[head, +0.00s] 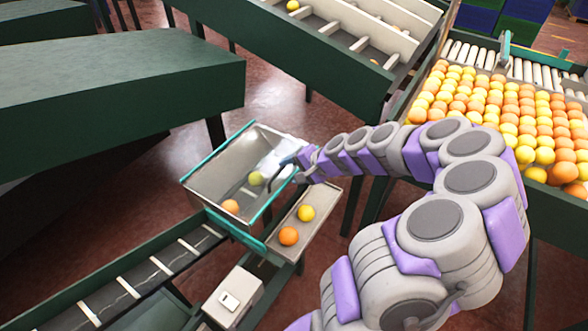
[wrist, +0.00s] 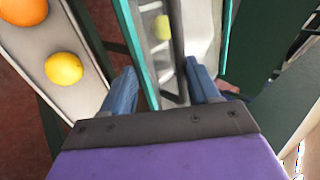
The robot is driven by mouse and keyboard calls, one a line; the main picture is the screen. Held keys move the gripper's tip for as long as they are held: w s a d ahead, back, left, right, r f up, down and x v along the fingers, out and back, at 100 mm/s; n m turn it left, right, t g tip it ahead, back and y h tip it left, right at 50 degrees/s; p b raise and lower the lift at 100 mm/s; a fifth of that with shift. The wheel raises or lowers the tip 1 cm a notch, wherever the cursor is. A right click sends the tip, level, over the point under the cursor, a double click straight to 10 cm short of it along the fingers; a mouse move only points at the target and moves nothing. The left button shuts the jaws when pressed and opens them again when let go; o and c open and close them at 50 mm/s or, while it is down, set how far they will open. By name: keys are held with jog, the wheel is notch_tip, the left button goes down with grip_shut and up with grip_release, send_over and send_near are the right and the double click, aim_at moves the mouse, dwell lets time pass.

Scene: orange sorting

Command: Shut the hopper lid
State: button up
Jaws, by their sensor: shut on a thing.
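The hopper (head: 222,172) is a metal bin with teal edges, in the middle of the head view. An orange (head: 230,206) and a yellow fruit (head: 256,178) show inside it. The hopper lid (head: 277,158) seems to be the pale, shiny panel at its right side; its exact angle is hard to tell, and part of the hopper's inside stays uncovered. My gripper (head: 287,168) is at this panel, over the right part of the hopper. In the wrist view its blue fingers (wrist: 160,82) stand apart around a narrow strip beside the teal edge, shut on the lid; the contact is unclear.
A narrow side tray (head: 318,197) holds an orange (head: 289,236) and a yellow fruit (head: 306,213) right of the hopper. A conveyor (head: 140,278) runs at lower left. A large bed of fruit (head: 480,105) is at upper right. Green benches (head: 110,85) stand behind.

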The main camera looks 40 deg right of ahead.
jog(key=shift+d, duration=0.1)
jog(key=shift+d+r, duration=0.1)
jog(key=shift+r, duration=0.15)
jog(key=p+v, duration=0.2)
jog(key=v, duration=1.5)
jog(key=shift+s+f+p, duration=0.2)
jog(key=shift+f+p, duration=0.05)
jog(key=shift+p, duration=0.15)
